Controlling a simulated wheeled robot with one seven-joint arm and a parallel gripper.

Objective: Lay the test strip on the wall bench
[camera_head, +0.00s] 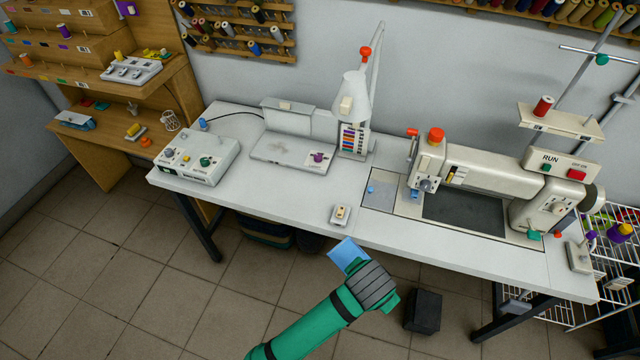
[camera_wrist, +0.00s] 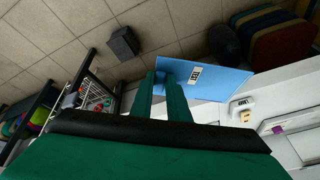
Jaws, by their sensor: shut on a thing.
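The test strip appears as a flat light-blue piece (camera_head: 343,251) with a small white label with dark marks, clear in the wrist view (camera_wrist: 225,84). My gripper (camera_head: 358,266) is shut on one end of it; the two green fingers (camera_wrist: 165,85) pinch it in the wrist view. In the head view the strip shows by the front edge of the long white table (camera_head: 290,198); I cannot tell its height over the floor. Two work surfaces stand against walls: this white table and a wooden bench (camera_head: 108,157) at the far left. Neither is named in view.
The white table carries a control box (camera_head: 200,158), a flat grey unit (camera_head: 292,150), a lamp (camera_head: 352,95), a small switch (camera_head: 340,214) and a sewing machine (camera_head: 480,180). A dark box (camera_head: 422,311) stands on the floor. The tiled floor at left is clear.

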